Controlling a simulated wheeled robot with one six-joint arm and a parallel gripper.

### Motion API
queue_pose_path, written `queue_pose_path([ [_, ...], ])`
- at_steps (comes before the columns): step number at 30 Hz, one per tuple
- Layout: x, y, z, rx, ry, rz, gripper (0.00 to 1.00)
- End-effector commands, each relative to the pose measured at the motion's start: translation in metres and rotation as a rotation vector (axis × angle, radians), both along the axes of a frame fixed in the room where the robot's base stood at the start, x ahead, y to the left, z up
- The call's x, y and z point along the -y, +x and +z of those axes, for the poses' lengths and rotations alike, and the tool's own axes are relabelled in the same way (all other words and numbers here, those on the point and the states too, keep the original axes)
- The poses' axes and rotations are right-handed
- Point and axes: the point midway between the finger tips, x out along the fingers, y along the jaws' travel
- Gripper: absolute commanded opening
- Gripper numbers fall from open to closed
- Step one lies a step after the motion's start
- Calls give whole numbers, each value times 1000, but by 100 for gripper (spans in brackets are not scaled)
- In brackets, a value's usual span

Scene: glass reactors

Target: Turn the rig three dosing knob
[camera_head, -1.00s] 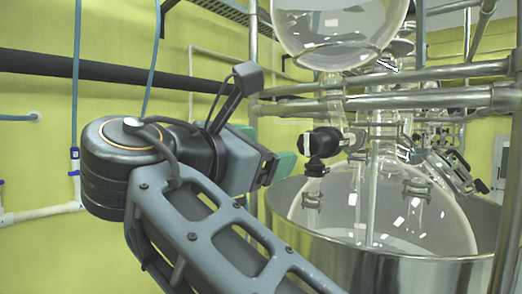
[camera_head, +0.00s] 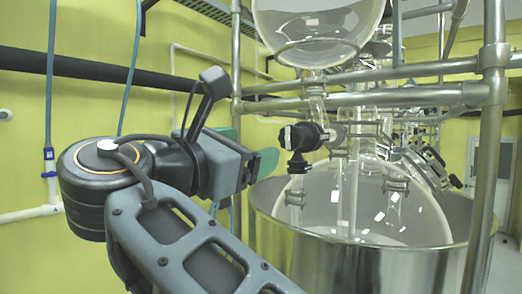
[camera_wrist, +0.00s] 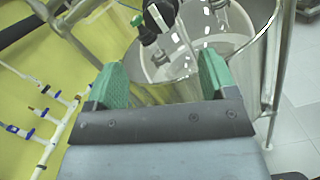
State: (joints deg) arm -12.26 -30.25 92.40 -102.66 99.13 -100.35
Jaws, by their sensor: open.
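A dosing knob, black with a pale face (camera_head: 300,137), sits on the glass outlet below the round upper flask. No rig number is readable. In the wrist view the dark knob (camera_wrist: 147,36) shows at the top, beyond the fingertips and between their lines. My gripper (camera_head: 250,148) is left of the knob in the head view, its green fingers apart and partly hidden by its own body. In the wrist view my gripper (camera_wrist: 162,76) is open and empty, and the knob is not between its fingers.
A steel tub (camera_head: 370,268) with a large glass vessel (camera_head: 345,205) stands below the knob. Steel rails (camera_head: 400,72) run behind and above it, with an upright post (camera_head: 486,160) on the right. Pipes with blue valves (camera_wrist: 45,113) line the yellow wall at left.

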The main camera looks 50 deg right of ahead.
Motion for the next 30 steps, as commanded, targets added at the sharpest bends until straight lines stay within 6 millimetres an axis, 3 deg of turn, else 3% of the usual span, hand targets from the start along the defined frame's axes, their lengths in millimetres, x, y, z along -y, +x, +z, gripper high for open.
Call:
queue_pose_path([
  [1, 3, -1, -22, -46, -57, -20, 78],
  [8, 8, 3, -42, -213, -242, -71, 78],
  [14, 21, 3, -33, -239, -265, -82, 78],
  [30, 92, -1, -2, -237, -262, -83, 78],
])
